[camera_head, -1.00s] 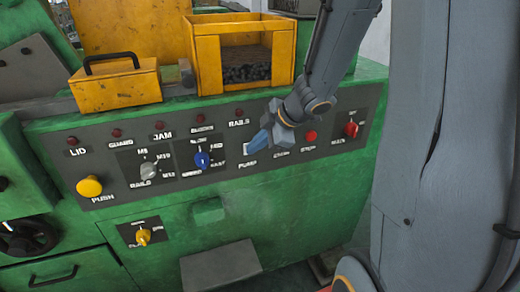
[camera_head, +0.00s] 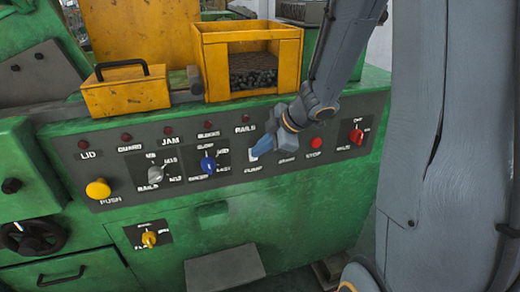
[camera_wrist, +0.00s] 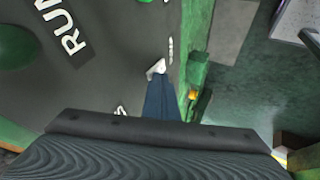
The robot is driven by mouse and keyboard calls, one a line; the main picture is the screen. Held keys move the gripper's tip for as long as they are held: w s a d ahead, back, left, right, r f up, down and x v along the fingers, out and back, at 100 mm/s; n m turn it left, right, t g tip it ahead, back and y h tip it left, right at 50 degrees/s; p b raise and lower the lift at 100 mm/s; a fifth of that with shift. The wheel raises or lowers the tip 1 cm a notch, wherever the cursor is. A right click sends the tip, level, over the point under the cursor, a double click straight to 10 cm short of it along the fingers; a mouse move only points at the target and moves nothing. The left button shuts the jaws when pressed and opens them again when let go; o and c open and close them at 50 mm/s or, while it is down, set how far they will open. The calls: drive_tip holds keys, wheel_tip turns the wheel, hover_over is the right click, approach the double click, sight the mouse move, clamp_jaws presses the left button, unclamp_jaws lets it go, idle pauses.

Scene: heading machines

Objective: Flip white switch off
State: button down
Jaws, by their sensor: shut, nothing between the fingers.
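The white switch (camera_head: 252,155) is on the grey control panel (camera_head: 232,185), just above the PUMP label. My gripper (camera_head: 258,150) is shut and empty, with its blue fingers right at the switch from the right side and covering part of it. In the wrist view, the shut blue fingers (camera_wrist: 160,92) point at the small white switch (camera_wrist: 156,69), whose tip shows just beyond them. They look touching or nearly so. I cannot tell which way the switch is tipped.
A blue knob (camera_head: 208,163) and a grey knob (camera_head: 155,174) sit left of the switch. A red button (camera_head: 316,143) and a red knob (camera_head: 356,135) sit to the right. Yellow boxes (camera_head: 127,88) stand on the green machine (camera_head: 300,205) above the panel.

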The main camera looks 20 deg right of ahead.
drive_tip(key=shift+r+p, duration=0.7)
drive_tip(key=shift+p, duration=0.2)
drive_tip(key=s+a+p+v, duration=0.1)
drive_tip(key=p+v, duration=0.2)
drive_tip(key=v, duration=0.9)
drive_tip(key=shift+w+d, duration=0.1)
